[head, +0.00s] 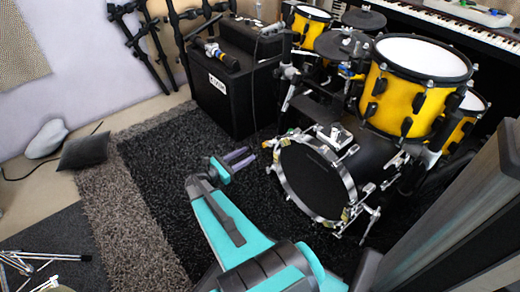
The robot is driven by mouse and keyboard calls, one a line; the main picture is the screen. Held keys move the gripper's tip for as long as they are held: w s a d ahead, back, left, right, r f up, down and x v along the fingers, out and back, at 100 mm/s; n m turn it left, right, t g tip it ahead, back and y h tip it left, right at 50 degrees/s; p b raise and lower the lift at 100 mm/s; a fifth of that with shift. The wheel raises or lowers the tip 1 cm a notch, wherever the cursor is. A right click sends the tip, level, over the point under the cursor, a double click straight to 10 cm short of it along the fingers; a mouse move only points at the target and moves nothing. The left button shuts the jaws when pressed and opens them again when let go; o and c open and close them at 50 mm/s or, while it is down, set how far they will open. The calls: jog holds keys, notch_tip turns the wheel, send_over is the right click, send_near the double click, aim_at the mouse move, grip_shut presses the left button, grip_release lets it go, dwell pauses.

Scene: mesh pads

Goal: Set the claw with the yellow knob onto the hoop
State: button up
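The bass drum (315,176) stands on the dark rug, and its silver hoop (346,177) faces me. Several small claws sit around the hoop, some with yellowish parts. A small piece with a yellowish tint (268,143) shows at the hoop's upper left; I cannot tell whether it is the claw with the yellow knob or whether it is seated.
Yellow drums (405,98) and cymbal pads stand above and right of the bass drum. A black amplifier (226,95) stands behind my gripper. Metal stand parts (40,262) lie at lower left. A dark cushion (84,151) lies left. The rug's left part is clear.

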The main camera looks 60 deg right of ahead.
aim_at(263, 145)
jog(key=shift+b+x, duration=1.45)
jog(key=shift+x, duration=3.15)
jog(key=shift+s, duration=0.1)
